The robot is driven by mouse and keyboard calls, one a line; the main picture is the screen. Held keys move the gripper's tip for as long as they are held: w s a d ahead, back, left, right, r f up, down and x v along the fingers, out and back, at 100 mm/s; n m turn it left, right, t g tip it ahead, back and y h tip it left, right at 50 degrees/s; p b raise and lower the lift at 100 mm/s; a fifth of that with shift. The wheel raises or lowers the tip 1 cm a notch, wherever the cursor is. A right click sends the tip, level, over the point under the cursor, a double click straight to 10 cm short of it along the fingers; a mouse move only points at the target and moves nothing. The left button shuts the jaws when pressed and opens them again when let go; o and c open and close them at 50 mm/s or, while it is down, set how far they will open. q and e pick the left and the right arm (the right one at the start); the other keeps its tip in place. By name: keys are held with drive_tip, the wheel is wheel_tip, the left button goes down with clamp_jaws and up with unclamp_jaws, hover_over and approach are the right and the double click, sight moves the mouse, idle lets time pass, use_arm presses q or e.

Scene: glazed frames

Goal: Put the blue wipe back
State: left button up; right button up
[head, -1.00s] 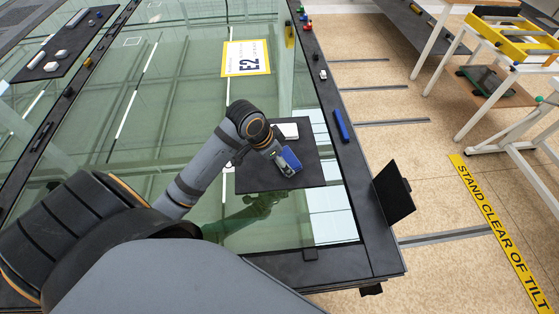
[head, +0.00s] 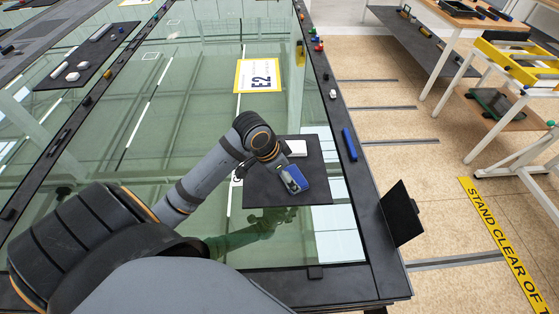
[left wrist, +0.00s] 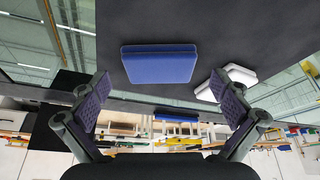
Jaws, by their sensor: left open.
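The blue wipe (head: 316,188) lies on a dark square mat (head: 262,196) on the glass table. It also shows in the left wrist view (left wrist: 160,64) as a flat blue block, ahead of and between the fingers. My left gripper (head: 293,180) is over the mat, in front of the wipe, and partly covers it in the head view. In the left wrist view my left gripper (left wrist: 165,108) is open with nothing between its fingers. Whether it touches the wipe I cannot tell. My right gripper is not in view.
A white block (head: 297,148) lies on the mat behind the blue wipe. A blue bar (head: 349,144) lies on the dark table edge to the right. A black panel (head: 402,212) sticks out from that edge. Another dark mat with pale blocks (head: 86,62) is at the far left.

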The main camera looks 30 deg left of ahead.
use_arm(q)
drive_tip(key=p+v, duration=0.5)
drive_tip(key=v, duration=0.5)
drive_tip(key=shift+s, duration=0.1)
idle(0.5)
